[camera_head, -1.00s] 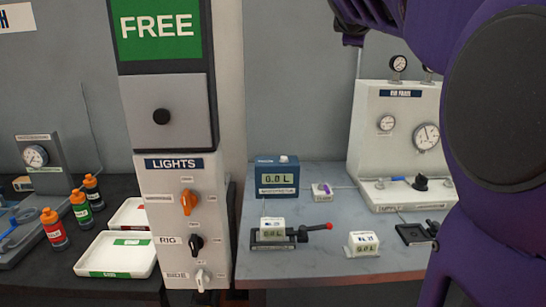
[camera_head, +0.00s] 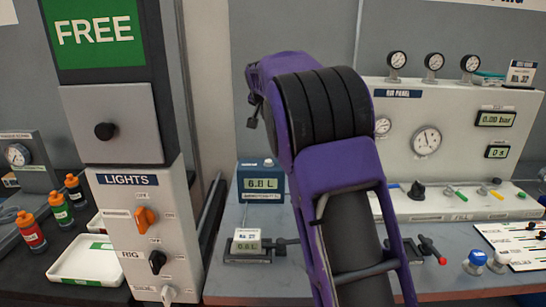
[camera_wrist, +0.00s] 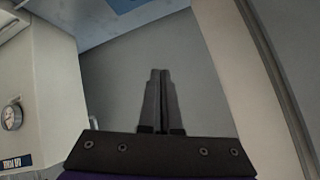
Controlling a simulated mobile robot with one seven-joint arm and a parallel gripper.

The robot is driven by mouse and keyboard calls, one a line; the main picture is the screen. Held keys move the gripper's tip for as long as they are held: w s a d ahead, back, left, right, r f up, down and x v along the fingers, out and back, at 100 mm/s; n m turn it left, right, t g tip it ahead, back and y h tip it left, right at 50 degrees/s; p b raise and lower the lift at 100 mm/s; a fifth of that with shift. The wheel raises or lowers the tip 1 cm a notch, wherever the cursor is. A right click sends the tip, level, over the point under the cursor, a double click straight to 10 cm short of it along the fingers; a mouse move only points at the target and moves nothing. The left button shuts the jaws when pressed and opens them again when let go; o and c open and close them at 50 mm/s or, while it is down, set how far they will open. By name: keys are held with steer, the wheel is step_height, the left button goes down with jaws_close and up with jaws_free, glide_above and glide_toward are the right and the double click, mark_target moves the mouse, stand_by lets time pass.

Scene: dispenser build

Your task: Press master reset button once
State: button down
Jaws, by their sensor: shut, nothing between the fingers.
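A blue box meter (camera_head: 261,183) with a lit display and a white label stands on the grey table in the head view, left of my arm. A small pale button or cap (camera_head: 268,162) shows on its top. The label is too small to read surely, so I cannot confirm which control is the master reset button. My gripper (camera_wrist: 160,75) is shut and empty in the wrist view, its dark fingers together in front of a plain grey surface. It touches nothing visible there. In the head view my purple arm covers the table's middle, and the fingertips are not clearly shown.
A LIGHTS panel (camera_head: 139,225) with several knobs stands left. The white air panel (camera_head: 455,150) with gauges and valves stands right. Blue (camera_head: 477,258) and white (camera_head: 499,261) knobs are at the right.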

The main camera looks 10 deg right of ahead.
steer(key=f+m, duration=0.1)
steer(key=w+f+m, duration=0.1)
steer(key=f+y, duration=0.1)
steer(key=shift+w+d+f+m+g, duration=0.3)
steer(key=shift+w+d+f+m, duration=0.1)
steer(key=b, duration=0.1)
glide_above(268, 163)
step_height(268, 163, down, 8)
steer(key=shift+r, duration=0.25)
steer(key=shift+f+b, duration=0.65)
steer(key=shift+b, duration=0.05)
steer(key=shift+f, duration=0.1)
stand_by(1.3)
steer(key=shift+f+b, duration=0.3)
steer(key=shift+b, duration=0.05)
